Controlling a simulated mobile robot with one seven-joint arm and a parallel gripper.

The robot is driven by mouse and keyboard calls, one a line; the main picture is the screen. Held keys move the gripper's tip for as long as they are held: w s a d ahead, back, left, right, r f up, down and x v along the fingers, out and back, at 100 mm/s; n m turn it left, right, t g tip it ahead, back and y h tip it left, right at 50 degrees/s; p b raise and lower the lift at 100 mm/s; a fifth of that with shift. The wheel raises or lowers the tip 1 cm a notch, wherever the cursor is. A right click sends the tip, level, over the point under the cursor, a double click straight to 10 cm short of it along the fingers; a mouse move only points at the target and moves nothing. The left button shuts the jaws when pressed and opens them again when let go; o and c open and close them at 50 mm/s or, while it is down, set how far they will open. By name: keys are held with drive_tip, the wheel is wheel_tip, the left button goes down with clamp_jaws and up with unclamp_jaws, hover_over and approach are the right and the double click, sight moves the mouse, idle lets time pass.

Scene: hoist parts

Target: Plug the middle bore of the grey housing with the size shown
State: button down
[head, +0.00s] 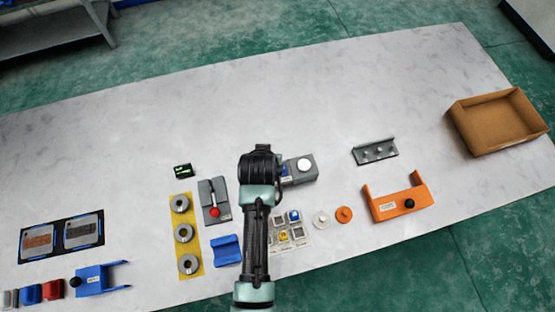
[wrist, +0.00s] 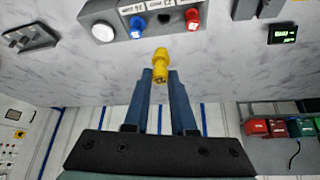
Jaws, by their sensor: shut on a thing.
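The grey housing (wrist: 112,14) is at the top of the wrist view, with a white round cap, a blue plug (wrist: 136,27), a dark open bore (wrist: 163,18) and a red plug (wrist: 192,18) in a row. In the head view the housing (head: 302,178) is partly hidden behind my arm. My gripper (wrist: 160,76) is shut on a yellow plug (wrist: 160,56), apart from the housing and in line with the open bore. A small display (wrist: 282,33) glows green; its reading is too small to tell. The display also shows in the head view (head: 182,170).
A card of plugs (head: 290,240) lies right of my arm, with white and orange discs beyond. An orange bracket (head: 398,203), a grey pegged bracket (head: 375,152) and a cardboard box (head: 498,122) stand right. A red-knobbed grey part (head: 213,198) and yellow strip (head: 178,215) are left.

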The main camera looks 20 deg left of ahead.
wheel_tip(320, 180, down, 7)
drive_tip(key=b, duration=0.6)
drive_tip(key=shift+f, duration=1.1)
idle(5.2)
drive_tip(key=c, duration=0.7)
unclamp_jaws()
drive_tip(key=shift+o, duration=0.2)
drive_tip(key=shift+r, duration=0.15)
